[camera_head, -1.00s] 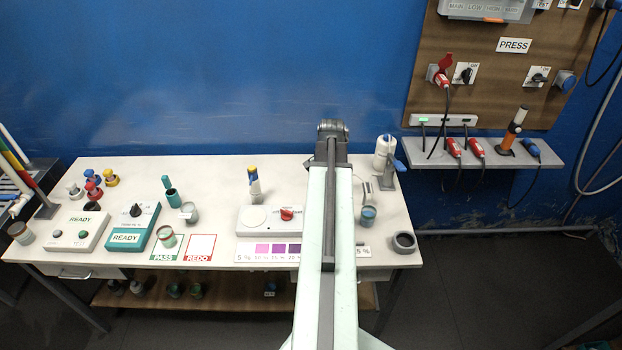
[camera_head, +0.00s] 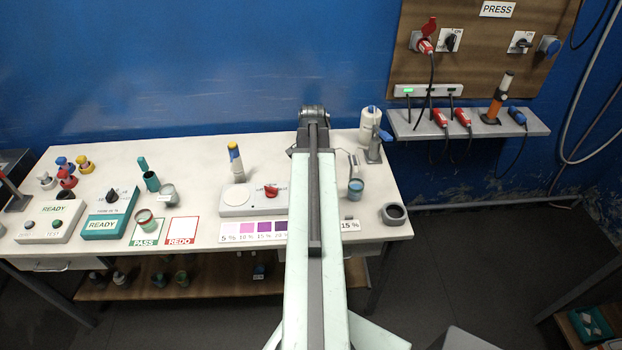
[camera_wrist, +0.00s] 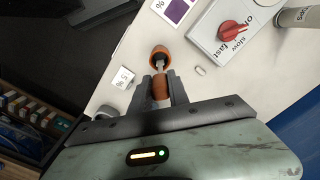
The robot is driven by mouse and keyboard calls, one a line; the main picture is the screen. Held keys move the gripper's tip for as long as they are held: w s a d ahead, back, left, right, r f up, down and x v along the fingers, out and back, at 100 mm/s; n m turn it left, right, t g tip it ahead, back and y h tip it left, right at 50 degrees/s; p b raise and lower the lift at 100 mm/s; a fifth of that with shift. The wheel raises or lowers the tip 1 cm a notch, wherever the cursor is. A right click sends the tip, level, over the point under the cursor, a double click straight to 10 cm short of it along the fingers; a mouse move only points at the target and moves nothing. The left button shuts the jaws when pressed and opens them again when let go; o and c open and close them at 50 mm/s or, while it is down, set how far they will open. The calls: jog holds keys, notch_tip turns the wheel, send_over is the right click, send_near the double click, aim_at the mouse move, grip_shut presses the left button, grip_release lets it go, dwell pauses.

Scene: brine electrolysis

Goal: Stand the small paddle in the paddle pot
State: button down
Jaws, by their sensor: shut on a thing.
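My gripper (camera_wrist: 160,92) is shut on a rounded orange-brown piece (camera_wrist: 160,88), which looks like part of the small paddle. A short pale shaft (camera_wrist: 160,67) runs from it to an orange-brown end with a dark middle (camera_wrist: 160,54); I cannot tell whether that end is part of the paddle or a separate cup. The gripper is over the table's front part, beside the 15 % card (camera_wrist: 123,80). In the head view my arm hides the gripper and paddle. I cannot tell for sure which vessel is the paddle pot; a dark green cup with a green stick (camera_head: 151,181) stands at left.
A stirrer plate with a red knob (camera_head: 271,191) is left of my arm. A blue-banded jar (camera_head: 355,189) and a thick grey ring-shaped vessel (camera_head: 394,213) are to its right. A white bottle (camera_head: 369,127) stands behind. Teal and white READY boxes (camera_head: 107,215) fill the left side.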

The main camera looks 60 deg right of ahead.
jog(key=shift+f+b, duration=2.3)
jog(key=shift+f, duration=0.4)
jog(key=c, duration=1.2)
grip_release()
jog(key=shift+o, duration=0.2)
jog(key=shift+r, duration=0.15)
notch_tip(320, 180, up, 8)
jog(key=p, duration=0.8)
jog(key=shift+s, duration=0.1)
jog(key=shift+f, duration=0.2)
